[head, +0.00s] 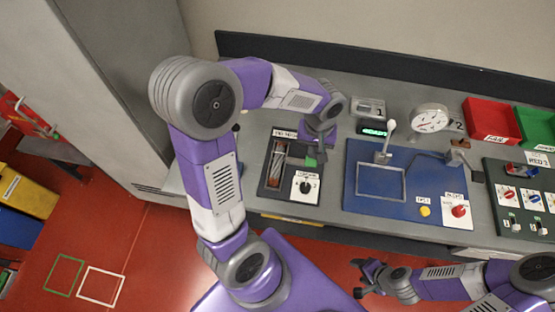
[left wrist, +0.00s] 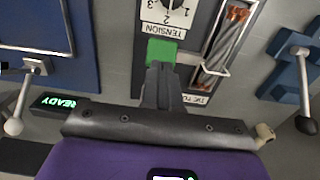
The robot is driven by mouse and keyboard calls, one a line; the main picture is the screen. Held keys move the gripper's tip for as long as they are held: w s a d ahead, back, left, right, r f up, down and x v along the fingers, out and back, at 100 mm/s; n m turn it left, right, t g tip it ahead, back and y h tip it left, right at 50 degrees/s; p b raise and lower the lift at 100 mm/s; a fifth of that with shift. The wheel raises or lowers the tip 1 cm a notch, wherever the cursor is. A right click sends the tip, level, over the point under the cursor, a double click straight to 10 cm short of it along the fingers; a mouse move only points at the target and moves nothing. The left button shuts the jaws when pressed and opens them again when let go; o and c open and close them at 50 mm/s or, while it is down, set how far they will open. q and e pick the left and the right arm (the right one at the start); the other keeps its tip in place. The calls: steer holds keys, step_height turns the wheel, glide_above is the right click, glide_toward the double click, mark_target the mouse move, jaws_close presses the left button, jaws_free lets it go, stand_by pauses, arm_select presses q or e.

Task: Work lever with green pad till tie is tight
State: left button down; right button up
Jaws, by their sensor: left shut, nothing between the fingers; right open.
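The green pad (head: 311,162) of the lever is on the dark tie tool panel (head: 272,193). In the left wrist view the green pad (left wrist: 162,50) is just beyond my fingertips. My left gripper (head: 317,152) is shut and empty, its fingertips (left wrist: 158,68) at the pad's edge; I cannot tell whether they touch. The lever is partly hidden by my gripper. The tension dial (head: 306,187) is near the pad. My right gripper (head: 361,278) is open, low in front of the bench.
A blue panel (head: 363,205) with a metal frame and white-knobbed lever (head: 391,125) stands right of the tie tool. A green display (left wrist: 60,102) reads READY. A round gauge (head: 430,119), red bin (head: 492,121) and green bin (head: 535,126) are further right.

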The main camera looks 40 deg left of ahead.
arm_select(q)
step_height(320, 180, up, 8)
steer(key=p, duration=0.6)
steer(key=shift+w+a, duration=0.2)
steer(key=shift+w, duration=0.15)
stand_by(0.3)
steer(key=shift+s+d+f+b, duration=0.1)
steer(key=shift+s+f+b, duration=0.05)
steer(key=shift+f+b, duration=1.45)
steer(key=shift+s+d+f+b, duration=0.1)
steer(key=shift+s+f+b, duration=0.1)
steer(key=shift+f+b, duration=1.3)
steer(key=shift+s+d+f+b, duration=0.15)
steer(key=shift+f+b, duration=1.05)
steer(key=shift+f, duration=0.75)
steer(key=shift+r, duration=0.1)
step_height(320, 180, up, 10)
steer(key=w+p, duration=0.1)
steer(key=p, duration=0.7)
steer(key=shift+a, duration=0.35)
